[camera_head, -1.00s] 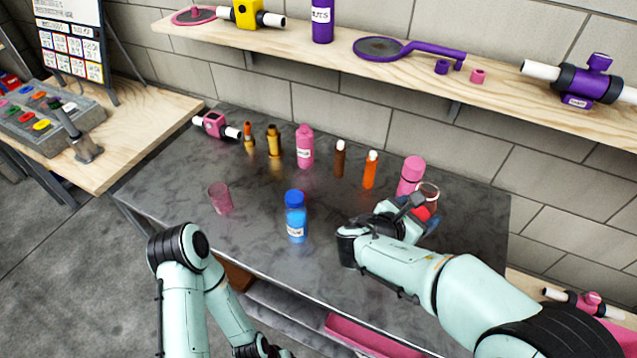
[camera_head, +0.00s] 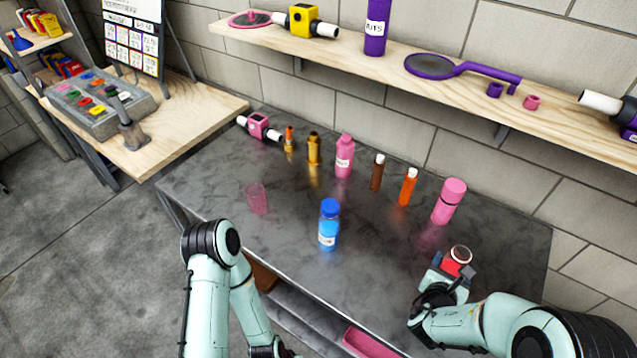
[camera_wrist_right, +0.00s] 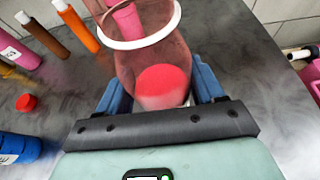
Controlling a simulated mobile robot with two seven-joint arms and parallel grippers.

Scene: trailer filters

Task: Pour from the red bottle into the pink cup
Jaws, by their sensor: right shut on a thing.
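My right gripper (camera_head: 452,272) is shut on the red bottle (camera_head: 459,256) near the right front of the grey table. In the right wrist view the bottle (camera_wrist_right: 164,82) stands between the blue fingers (camera_wrist_right: 158,92). It is see-through with an uncapped white rim and red contents, its mouth toward the top of the picture. A red cap (camera_wrist_right: 26,103) lies on the table in that view. The pink cup (camera_head: 257,198), see-through, stands upright on the left part of the table, well apart from the bottle. My left arm shows at the front; its gripper is out of view.
A blue bottle (camera_head: 329,225) stands between the cup and my right gripper. A pink bottle (camera_head: 449,201), an orange bottle (camera_head: 408,187), a brown bottle (camera_head: 377,172) and another pink bottle (camera_head: 344,156) stand behind. A wooden shelf (camera_head: 440,84) runs above the back.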

